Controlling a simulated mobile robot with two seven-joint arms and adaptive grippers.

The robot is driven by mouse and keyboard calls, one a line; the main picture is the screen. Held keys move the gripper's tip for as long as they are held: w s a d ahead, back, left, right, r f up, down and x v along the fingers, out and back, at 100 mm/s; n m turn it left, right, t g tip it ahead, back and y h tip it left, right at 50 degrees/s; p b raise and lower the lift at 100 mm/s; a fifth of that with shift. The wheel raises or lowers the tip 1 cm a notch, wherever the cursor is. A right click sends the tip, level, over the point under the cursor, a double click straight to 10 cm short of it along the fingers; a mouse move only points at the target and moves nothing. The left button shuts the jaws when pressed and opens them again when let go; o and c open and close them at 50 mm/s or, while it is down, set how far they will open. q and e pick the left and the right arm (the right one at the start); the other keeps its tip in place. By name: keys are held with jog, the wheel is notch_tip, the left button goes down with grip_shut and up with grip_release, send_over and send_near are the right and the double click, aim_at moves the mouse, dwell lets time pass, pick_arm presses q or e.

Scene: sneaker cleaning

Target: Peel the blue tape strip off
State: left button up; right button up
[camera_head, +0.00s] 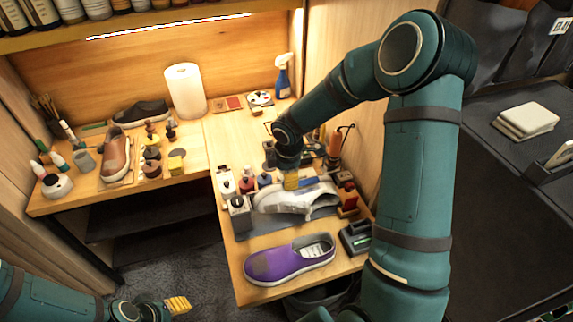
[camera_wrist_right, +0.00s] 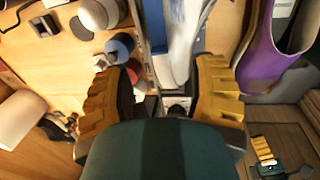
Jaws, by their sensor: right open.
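A white-grey sneaker (camera_head: 290,198) lies on a dark mat (camera_head: 262,222) on the right-hand bench. A small blue patch, likely the blue tape strip (camera_head: 308,182), shows at its upper edge, close to my right gripper. My right gripper (camera_head: 291,181) points down over the sneaker's far side. In the wrist view its yellow fingers (camera_wrist_right: 165,95) are spread wide, with nothing held. Part of the white shoe (camera_wrist_right: 185,30) lies beyond them. Whether a finger touches the tape cannot be told. My left gripper (camera_head: 176,305) hangs low at the bottom left, over the floor, away from the shoes.
A purple slip-on shoe (camera_head: 290,260) lies at the bench's front. Small bottles (camera_head: 246,184) crowd the sneaker's left side. A red-topped block (camera_head: 348,198) and a dark device (camera_head: 356,238) stand on its right. A paper roll (camera_head: 186,91) stands at the back.

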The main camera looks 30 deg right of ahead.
aim_at(302, 182)
jog(key=f, duration=0.4)
jog(key=w+f+b, duration=0.1)
jog(key=f, duration=0.1)
jog(key=shift+d, duration=0.1)
grip_shut()
dwell(0.3)
